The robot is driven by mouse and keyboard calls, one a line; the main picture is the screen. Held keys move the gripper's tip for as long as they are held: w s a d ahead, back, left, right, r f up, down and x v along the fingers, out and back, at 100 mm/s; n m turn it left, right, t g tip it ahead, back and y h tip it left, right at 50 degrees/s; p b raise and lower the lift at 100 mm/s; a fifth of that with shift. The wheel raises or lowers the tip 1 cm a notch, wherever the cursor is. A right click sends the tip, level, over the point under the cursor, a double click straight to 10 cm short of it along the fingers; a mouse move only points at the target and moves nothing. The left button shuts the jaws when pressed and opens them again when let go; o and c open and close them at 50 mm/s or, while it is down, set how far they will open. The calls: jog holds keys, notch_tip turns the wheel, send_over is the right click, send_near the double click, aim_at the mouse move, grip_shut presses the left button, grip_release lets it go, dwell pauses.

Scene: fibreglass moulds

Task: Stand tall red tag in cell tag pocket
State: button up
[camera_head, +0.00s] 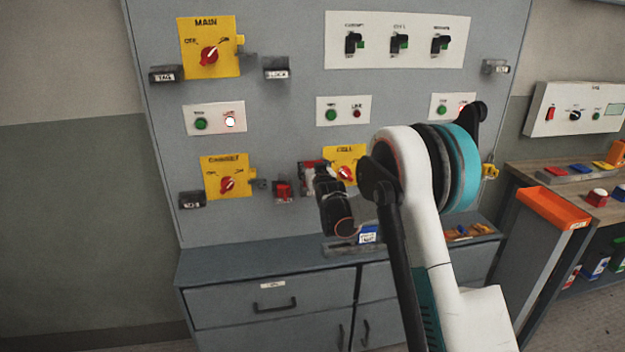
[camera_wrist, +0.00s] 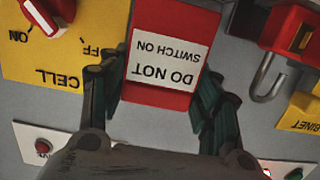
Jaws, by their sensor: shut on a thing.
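The red tag (camera_wrist: 164,98), with a white label reading "DO NOT SWITCH ON", stands between the two fingers of my gripper (camera_wrist: 160,78), which is shut on it. The wrist view shows it upside down. In the head view, my gripper (camera_head: 322,182) is in front of the grey board, and a red part of the tag (camera_head: 309,172) shows just left of the yellow CELL switch plate (camera_head: 346,152). That plate (camera_wrist: 60,62) is beside the tag in the wrist view. I cannot make out the cell tag pocket; my gripper and the tag may hide it.
A red padlock (camera_head: 283,191) hangs on the board left of my gripper; it also shows in the wrist view (camera_wrist: 290,38). The yellow cabinet plate (camera_head: 228,177) is farther left. A grey cabinet (camera_head: 262,299) with a ledge is below. An orange-topped stand (camera_head: 553,207) is at right.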

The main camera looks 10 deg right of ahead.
jog(key=shift+w, duration=0.25)
jog(key=shift+w+f+b, duration=0.15)
jog(key=shift+f+b, duration=0.9)
jog(key=shift+f, duration=0.65)
jog(key=shift+f, duration=0.25)
jog(key=o, duration=0.9)
jog(key=shift+c, duration=0.2)
jog(key=shift+r, duration=0.1)
jog(key=shift+r, duration=0.1)
